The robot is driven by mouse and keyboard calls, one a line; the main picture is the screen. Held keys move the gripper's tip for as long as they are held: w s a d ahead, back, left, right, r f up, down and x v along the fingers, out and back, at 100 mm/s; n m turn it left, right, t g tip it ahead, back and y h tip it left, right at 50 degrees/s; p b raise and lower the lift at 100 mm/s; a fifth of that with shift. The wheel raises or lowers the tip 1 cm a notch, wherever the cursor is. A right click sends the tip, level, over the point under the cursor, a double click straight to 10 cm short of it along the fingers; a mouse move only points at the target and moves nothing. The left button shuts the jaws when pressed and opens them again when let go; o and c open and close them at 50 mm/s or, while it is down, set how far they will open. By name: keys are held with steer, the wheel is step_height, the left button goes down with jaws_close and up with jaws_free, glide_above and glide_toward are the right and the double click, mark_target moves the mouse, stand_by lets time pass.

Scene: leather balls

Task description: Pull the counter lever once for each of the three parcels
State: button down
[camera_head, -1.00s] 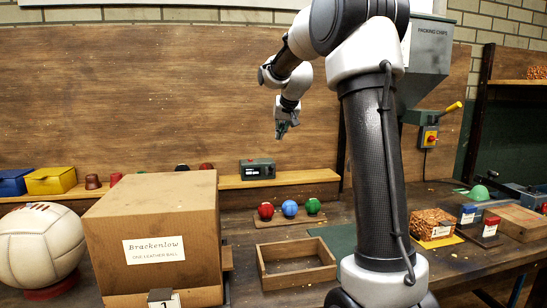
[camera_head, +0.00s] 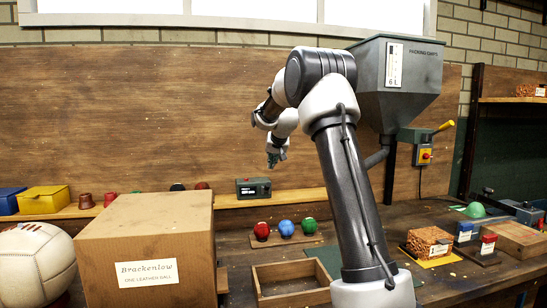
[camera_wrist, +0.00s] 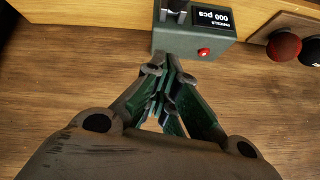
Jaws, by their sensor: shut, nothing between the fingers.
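The counter (camera_head: 253,188) is a small grey-green box with a dark display, on the wooden ledge at the back. In the wrist view the counter (camera_wrist: 207,42) is at the top; its display reads "PARCELS 000 pcs", and it has a red button and a dark lever-like part (camera_wrist: 175,8) cut off by the frame edge. My gripper (camera_head: 275,160) is shut and empty, up and to the right of the counter in the head view. In the wrist view my gripper's fingers (camera_wrist: 163,75) point toward the counter; contact cannot be judged. A cardboard box (camera_head: 150,235) labelled "Brackenlow, one leather ball" stands at the left.
Red, blue and green balls (camera_head: 286,228) sit on a small wooden stand. An open wooden tray (camera_head: 258,283) is in front. A leather ball (camera_head: 35,265) is at far left. A packing-chips hopper (camera_head: 405,75) stands behind my arm. A chips block (camera_head: 428,242) is at right.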

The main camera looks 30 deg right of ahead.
mark_target(267, 187)
steer(key=x, duration=0.4)
steer(key=shift+s, duration=0.1)
steer(key=shift+s+a+f, duration=0.3)
steer(key=shift+s+f, duration=0.15)
steer(key=shift+f, duration=0.15)
steer(key=shift+s+a+f, duration=0.35)
steer(key=shift+s+f, duration=0.1)
steer(key=shift+f, duration=0.15)
steer(key=shift+s+a+f, duration=0.1)
steer(key=shift+s+f, duration=0.05)
steer(key=shift+f, duration=0.05)
